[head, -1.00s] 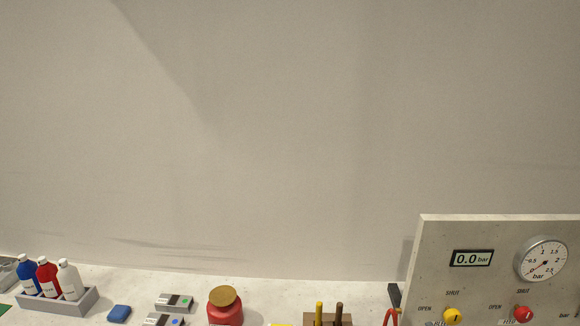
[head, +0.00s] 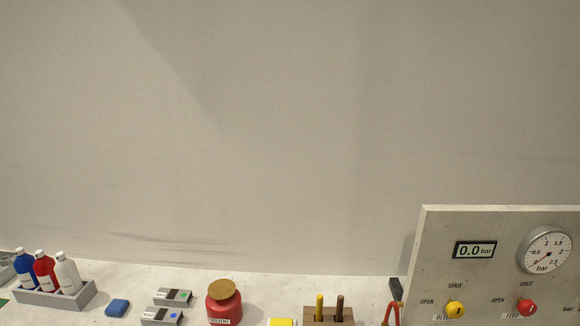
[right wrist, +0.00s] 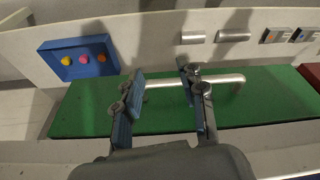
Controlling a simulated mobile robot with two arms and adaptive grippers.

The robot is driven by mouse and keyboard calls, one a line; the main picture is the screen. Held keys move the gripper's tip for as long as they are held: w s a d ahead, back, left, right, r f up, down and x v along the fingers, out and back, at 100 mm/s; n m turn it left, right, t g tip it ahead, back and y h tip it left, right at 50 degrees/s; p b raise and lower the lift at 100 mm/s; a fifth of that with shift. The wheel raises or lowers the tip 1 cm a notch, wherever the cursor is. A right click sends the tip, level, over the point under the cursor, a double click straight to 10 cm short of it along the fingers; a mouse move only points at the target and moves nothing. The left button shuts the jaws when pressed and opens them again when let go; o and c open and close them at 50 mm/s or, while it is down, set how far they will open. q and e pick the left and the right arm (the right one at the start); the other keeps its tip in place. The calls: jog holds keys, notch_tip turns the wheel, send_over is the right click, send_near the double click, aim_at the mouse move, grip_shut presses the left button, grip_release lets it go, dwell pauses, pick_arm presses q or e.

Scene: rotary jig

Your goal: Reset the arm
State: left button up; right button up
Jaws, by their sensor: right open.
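My right gripper (right wrist: 163,105) is open in the right wrist view, its two dark fingers apart over a green surface (right wrist: 165,118). A pale bent rod or handle (right wrist: 218,79) lies across the green surface between and behind the fingers, its right end turned down. I cannot tell whether the fingers touch it. My left gripper is in neither view. No arm of mine shows in the head view.
A pressure panel (head: 540,300) with gauge, 0.0 bar display and knobs stands at right. A bottle tray (head: 88,293), blue block (head: 117,308), red solvent jar (head: 224,305) and wooden holder (head: 330,320) line the bench. A blue box (right wrist: 103,45) holds coloured buttons.

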jog(key=s+d+f+g+b, duration=0.1)
jog(key=s+f+b, duration=0.35)
jog(key=f, duration=1.05)
jog(key=s+d+f+g+b, duration=0.1)
jog(key=s+f, duration=0.6)
jog(key=f, duration=0.8)
jog(key=s+d+f+b, duration=0.1)
jog(key=s+f, duration=0.5)
jog(key=s, duration=0.2)
jog(key=shift+s+d, duration=0.15)
jog(key=shift+s, duration=0.05)
